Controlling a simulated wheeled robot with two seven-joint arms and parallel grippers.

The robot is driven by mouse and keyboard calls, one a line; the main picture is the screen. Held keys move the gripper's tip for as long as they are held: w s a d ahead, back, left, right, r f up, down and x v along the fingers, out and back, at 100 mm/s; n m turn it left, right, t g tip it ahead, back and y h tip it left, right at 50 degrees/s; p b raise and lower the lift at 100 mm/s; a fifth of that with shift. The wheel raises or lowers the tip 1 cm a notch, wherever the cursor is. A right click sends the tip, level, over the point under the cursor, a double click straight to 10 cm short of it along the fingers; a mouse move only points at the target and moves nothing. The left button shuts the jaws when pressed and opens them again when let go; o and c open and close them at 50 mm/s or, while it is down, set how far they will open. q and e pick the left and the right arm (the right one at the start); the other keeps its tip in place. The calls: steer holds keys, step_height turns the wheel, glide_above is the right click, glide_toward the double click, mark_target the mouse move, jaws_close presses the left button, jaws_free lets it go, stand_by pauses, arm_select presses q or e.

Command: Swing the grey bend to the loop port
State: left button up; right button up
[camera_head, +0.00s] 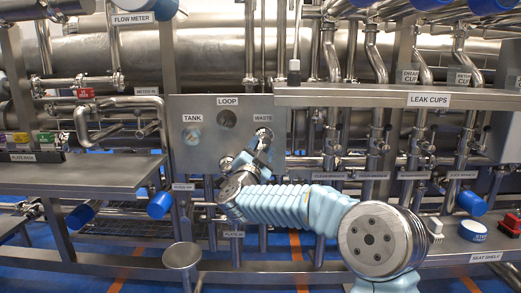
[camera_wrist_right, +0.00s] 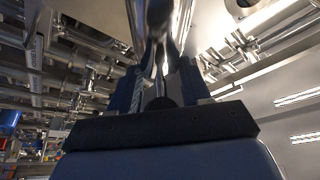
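The upright grey panel (camera_head: 180,157) carries ports labelled TANK (camera_head: 193,136), LOOP (camera_head: 227,118) and WASTE. The loop port looks like an open dark round hole. The shiny grey bend (camera_head: 263,134) has its upper end at the waste port; its lower part, by the panel's bottom port (camera_head: 225,163), is partly hidden by my right gripper (camera_head: 257,151). In the right wrist view, the fingers of my right gripper (camera_wrist_right: 159,75) stand on both sides of the bend's bright metal tube (camera_wrist_right: 158,35) and appear closed on it. My left gripper is not in view.
A steel shelf labelled LEAK CUPS (camera_head: 375,96) juts out right of the panel. A plate rack bench (camera_head: 85,172) is at left. A round steel stool-like post (camera_head: 182,256) stands in front. Pipes and valves crowd behind. The seat shelf (camera_head: 465,250) is at lower right.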

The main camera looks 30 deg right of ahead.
jaws_close()
steer(key=shift+w+a+r+n+p, duration=0.2)
steer(key=shift+a+r+n+p, duration=0.2)
steer(key=shift+r+n, duration=0.25)
steer(key=w+a+r+n+t+y+p, duration=0.3)
steer(key=a+n, duration=0.5)
steer(key=n, duration=0.5)
steer(key=shift+w+a+r+t+y+p, duration=0.3)
steer(key=shift+w+t+y+p, duration=0.35)
steer(key=shift+w+t+y, duration=0.45)
steer(key=shift+n, duration=0.25)
steer(key=shift+o, duration=2.4)
jaws_free()
